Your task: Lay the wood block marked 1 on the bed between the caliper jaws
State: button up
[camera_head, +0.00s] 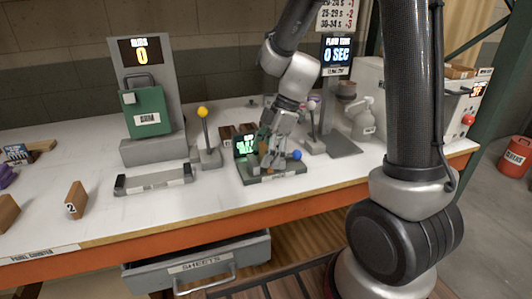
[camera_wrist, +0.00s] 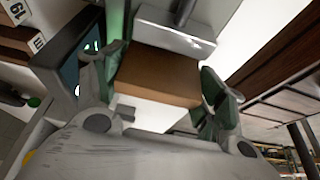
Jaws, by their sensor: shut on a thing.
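My gripper (camera_head: 270,163) is over the caliper station (camera_head: 291,172) on the bench, pointing down. In the wrist view, its two green-padded fingers are closed on the sides of a brown wood block (camera_wrist: 158,76). No number shows on the visible face of this block. A grey jaw-like piece (camera_wrist: 175,36) is close beyond the block in the wrist view. The caliper station has a lit green display (camera_head: 245,145) and a blue knob (camera_head: 297,155). My gripper hides most of the bed and the block in the head view, so I cannot tell whether they touch.
A wood block marked 2 (camera_head: 75,199) and another block (camera_head: 8,212) stand at the bench's left. A grey tray (camera_head: 153,181) lies left of the caliper. An open drawer (camera_head: 200,268) juts out below.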

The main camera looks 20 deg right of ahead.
jog(key=o, duration=1)
jog(key=shift+f, duration=0.1)
jog(key=v, duration=1.2)
jog(key=s+d+r+m+t+h, duration=0.2)
jog(key=s+d+m, duration=0.3)
jog(key=s+m, duration=0.4)
jog(key=s+d+r+m+t+h, duration=0.2)
jog(key=s+d+m, duration=0.3)
jog(key=s+m, duration=0.4)
jog(key=shift+s+r+h, duration=0.3)
jog(key=shift+s, duration=0.2)
jog(key=shift+d, duration=0.1)
